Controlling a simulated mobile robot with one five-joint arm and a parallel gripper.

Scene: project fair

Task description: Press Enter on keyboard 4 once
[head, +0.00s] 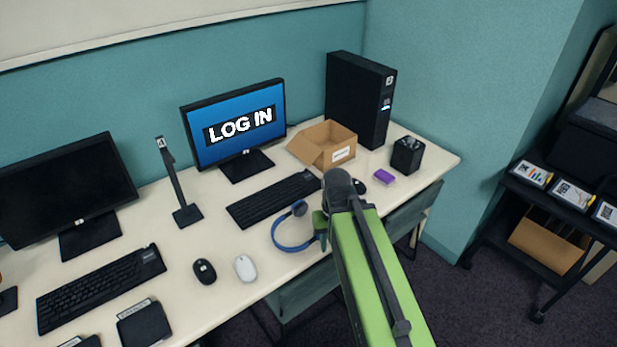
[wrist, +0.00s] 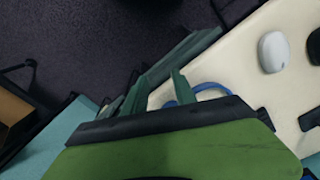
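A black keyboard (head: 273,198) lies below the lit "LOG IN" monitor (head: 237,127); its right end is close to my arm. A second black keyboard (head: 100,287) lies at left before a dark monitor (head: 66,190). I cannot read a number on either keyboard. My gripper (head: 319,231) is over the desk's front edge, nearer me than the right keyboard and mostly hidden by my green arm. In the wrist view my gripper (wrist: 160,85) shows two teal fingers apart, with nothing between them. A dark object at that view's right edge cannot be identified.
Blue headphones (head: 293,247) lie beside my gripper. A white mouse (head: 245,268) and black mouse (head: 205,271) lie left of them. An open cardboard box (head: 325,147), black computer tower (head: 358,98), purple block (head: 385,177) and pen cup (head: 407,155) stand at the right back.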

